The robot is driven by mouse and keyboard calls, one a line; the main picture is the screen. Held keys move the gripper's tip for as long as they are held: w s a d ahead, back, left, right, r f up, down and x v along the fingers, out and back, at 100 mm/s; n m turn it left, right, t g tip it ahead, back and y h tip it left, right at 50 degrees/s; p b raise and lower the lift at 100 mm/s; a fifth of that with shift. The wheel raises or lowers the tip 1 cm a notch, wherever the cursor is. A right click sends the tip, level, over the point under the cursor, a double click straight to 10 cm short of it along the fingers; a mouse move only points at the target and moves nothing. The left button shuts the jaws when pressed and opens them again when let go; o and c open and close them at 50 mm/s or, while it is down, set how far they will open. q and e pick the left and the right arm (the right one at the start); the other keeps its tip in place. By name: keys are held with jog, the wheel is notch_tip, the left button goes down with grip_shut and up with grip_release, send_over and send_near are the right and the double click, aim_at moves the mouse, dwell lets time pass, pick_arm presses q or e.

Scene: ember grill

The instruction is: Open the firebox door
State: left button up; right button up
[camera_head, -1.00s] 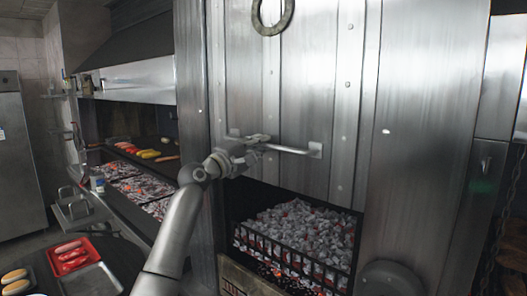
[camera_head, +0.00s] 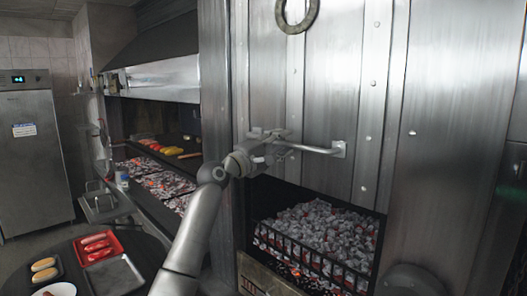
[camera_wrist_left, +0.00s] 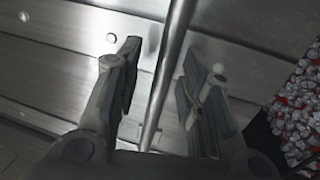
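The firebox door (camera_head: 335,88) is a tall riveted steel panel, raised so that glowing coals (camera_head: 320,235) show in the opening beneath it. Its horizontal bar handle (camera_head: 318,149) runs across the lower part of the door. My left gripper (camera_head: 282,143) is at the left part of the handle. In the left wrist view, the handle (camera_wrist_left: 168,75) passes between the two fingers of my left gripper (camera_wrist_left: 160,90), with gaps on both sides, so the gripper is open around the bar. My right gripper is not in view.
A metal ring (camera_head: 297,14) hangs on the door above the handle. At left are a grill with food (camera_head: 165,148), a round table with a red tray (camera_head: 98,247) and a metal tray (camera_head: 118,277), and a fridge (camera_head: 35,150). A slatted grate (camera_head: 310,255) fronts the coals.

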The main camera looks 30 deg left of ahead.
pick_arm(q)
jog(key=v, duration=1.1)
jog(key=shift+s+r, duration=0.1)
jog(key=shift+s, duration=0.05)
